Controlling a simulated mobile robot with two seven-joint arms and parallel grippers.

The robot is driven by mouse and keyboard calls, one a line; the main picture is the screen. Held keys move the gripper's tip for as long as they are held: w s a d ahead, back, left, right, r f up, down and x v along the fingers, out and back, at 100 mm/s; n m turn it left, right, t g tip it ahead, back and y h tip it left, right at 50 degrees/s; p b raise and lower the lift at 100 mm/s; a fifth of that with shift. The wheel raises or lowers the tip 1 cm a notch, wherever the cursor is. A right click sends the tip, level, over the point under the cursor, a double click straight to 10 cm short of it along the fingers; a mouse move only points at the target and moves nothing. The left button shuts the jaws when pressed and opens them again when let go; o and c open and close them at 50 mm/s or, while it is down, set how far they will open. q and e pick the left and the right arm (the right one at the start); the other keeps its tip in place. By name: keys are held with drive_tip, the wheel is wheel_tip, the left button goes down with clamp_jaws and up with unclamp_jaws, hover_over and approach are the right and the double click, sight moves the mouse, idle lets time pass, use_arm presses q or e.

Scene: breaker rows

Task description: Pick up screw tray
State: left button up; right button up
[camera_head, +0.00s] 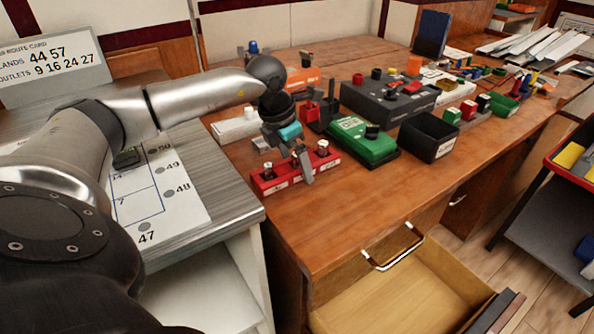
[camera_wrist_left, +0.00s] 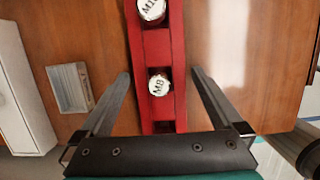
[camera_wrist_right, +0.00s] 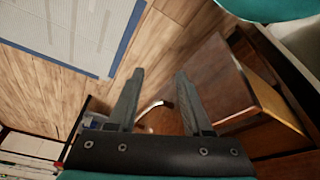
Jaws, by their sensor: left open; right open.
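The screw tray is a long red block (camera_head: 284,181) on the wooden workbench near its front left. Several silver-topped screws stand in it. In the left wrist view the red tray (camera_wrist_left: 158,47) runs between my fingers, and caps marked M10 and M8 show. My left gripper (camera_head: 288,158) is open over the tray, one finger to each side; it also shows in the left wrist view (camera_wrist_left: 161,75). Whether the fingers touch the tray I cannot tell. My right gripper (camera_wrist_right: 160,75) is open and empty in the right wrist view, away from the tray; the head view does not show it.
A green device (camera_head: 361,142), a dark grey box (camera_head: 386,103) and an open black bin (camera_head: 429,137) stand right of the tray. An open drawer (camera_head: 400,300) juts out below the bench front. A white card with numbered dots (camera_head: 150,195) lies on the left counter.

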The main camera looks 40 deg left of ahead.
use_arm(q)
drive_tip(key=c, duration=1.5)
drive_tip(key=shift+c, duration=0.3)
drive_tip(key=shift+r, duration=0.15)
